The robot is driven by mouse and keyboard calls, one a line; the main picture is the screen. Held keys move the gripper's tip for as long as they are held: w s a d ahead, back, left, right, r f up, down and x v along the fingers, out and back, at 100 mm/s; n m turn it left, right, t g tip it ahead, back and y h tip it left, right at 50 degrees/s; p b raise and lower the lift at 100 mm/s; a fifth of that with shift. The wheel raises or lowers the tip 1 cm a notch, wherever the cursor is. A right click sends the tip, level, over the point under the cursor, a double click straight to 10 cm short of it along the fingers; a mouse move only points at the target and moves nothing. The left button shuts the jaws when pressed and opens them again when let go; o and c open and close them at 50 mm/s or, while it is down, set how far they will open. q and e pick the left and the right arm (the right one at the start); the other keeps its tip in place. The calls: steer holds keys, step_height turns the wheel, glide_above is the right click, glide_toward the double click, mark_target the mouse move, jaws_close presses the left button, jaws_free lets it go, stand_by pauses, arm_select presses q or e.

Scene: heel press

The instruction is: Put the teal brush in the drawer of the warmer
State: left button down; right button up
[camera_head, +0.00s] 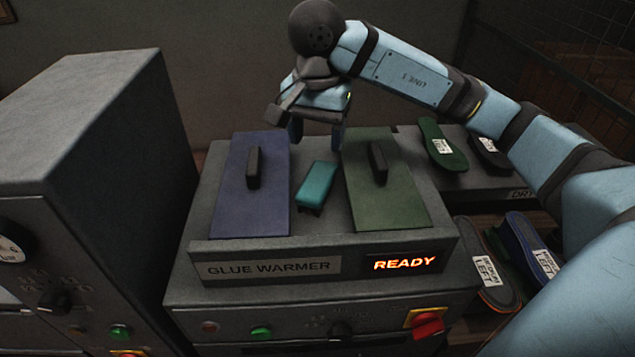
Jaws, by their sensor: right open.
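The teal brush (316,184) lies on top of the glue warmer (205,218), between a blue lid (246,205) and a green lid (392,205), each with a black handle. My right gripper (318,138) is above and behind the brush, fingers pointing down, open and empty. It does not touch the brush. The warmer's front carries a "GLUE WARMER" label and a lit "READY" sign (404,263). I cannot make out a drawer; the lower front is cut off by the frame edge. My left gripper is not in view.
A tall grey machine (80,140) with a gauge and knobs stands at the left. At the right, green and dark soles (441,144) lie on a dryer top, and several labelled soles (533,255) stand below. The warmer front has buttons and a red knob (427,325).

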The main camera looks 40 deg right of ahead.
mark_target(318, 178)
step_height(318, 178, down, 6)
steer(key=shift+r+p, duration=0.1)
steer(key=shift+p, duration=0.35)
steer(key=shift+w+d+f, duration=0.1)
steer(key=shift+f, duration=0.3)
steer(key=f, duration=0.1)
steer(key=f+p, duration=0.1)
steer(key=f, duration=0.1)
steer(key=shift+w+d+f+p, duration=0.25)
steer(key=shift+f+p, duration=0.05)
steer(key=shift+p, duration=0.1)
steer(key=shift+f, duration=0.4)
steer(key=shift+c, duration=0.3)
steer(key=c, duration=0.6)
